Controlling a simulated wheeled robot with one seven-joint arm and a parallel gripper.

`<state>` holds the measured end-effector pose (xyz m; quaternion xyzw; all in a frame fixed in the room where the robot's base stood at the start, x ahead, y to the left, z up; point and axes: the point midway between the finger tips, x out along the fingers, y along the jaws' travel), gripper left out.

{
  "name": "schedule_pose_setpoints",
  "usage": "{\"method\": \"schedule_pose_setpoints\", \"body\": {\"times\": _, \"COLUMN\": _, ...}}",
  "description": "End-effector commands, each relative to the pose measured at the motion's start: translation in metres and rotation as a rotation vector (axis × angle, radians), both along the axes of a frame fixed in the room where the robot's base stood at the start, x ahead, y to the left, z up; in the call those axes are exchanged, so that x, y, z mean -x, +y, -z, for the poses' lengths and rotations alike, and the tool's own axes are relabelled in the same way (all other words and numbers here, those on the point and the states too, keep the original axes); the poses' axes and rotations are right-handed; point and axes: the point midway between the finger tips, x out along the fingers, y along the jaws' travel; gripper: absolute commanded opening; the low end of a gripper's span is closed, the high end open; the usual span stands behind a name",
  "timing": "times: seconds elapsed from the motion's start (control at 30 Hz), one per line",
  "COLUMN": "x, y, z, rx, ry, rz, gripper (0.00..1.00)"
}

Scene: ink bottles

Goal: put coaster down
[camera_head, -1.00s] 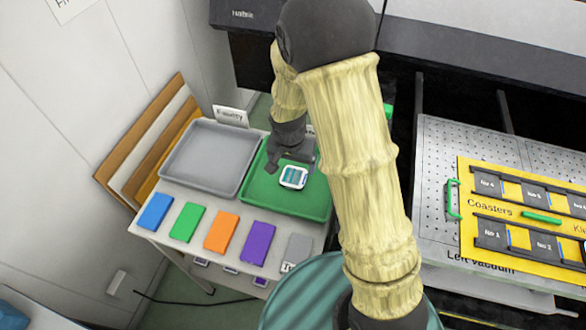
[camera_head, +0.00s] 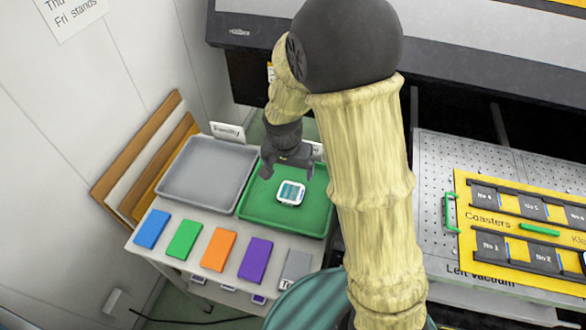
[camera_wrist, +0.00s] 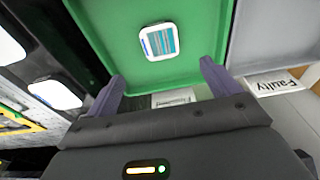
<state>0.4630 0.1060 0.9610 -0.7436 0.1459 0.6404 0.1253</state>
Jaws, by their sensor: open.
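The coaster (camera_head: 291,193) is a white rounded square with a teal striped face. It lies flat in the green tray (camera_head: 256,206), and it also shows in the wrist view (camera_wrist: 160,42). My gripper (camera_head: 285,172) is open and empty, above the tray and behind the coaster. In the wrist view my open fingers (camera_wrist: 163,82) stand apart, with the coaster beyond them and touching neither.
A grey tray (camera_head: 180,202) stands left of the green one, with a sign reading "Faulty" (camera_wrist: 281,83) behind it. Blue, green, orange, purple and grey blocks (camera_head: 219,251) line the table's front. A perforated machine bed with a yellow coaster jig (camera_head: 490,222) is at right.

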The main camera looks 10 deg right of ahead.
Motion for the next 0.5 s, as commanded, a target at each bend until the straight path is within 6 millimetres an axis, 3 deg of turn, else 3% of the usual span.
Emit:
{"method": "schedule_pose_setpoints", "body": {"times": 0.17, "x": 0.013, "y": -0.02, "z": -0.015, "rx": -0.011, "ry": -0.008, "rz": -0.045, "gripper": 0.89}}
{"method": "schedule_pose_setpoints", "body": {"times": 0.5, "x": 0.095, "y": -0.095, "z": -0.058, "rx": -0.003, "ry": -0.069, "rz": -0.31, "gripper": 0.89}}
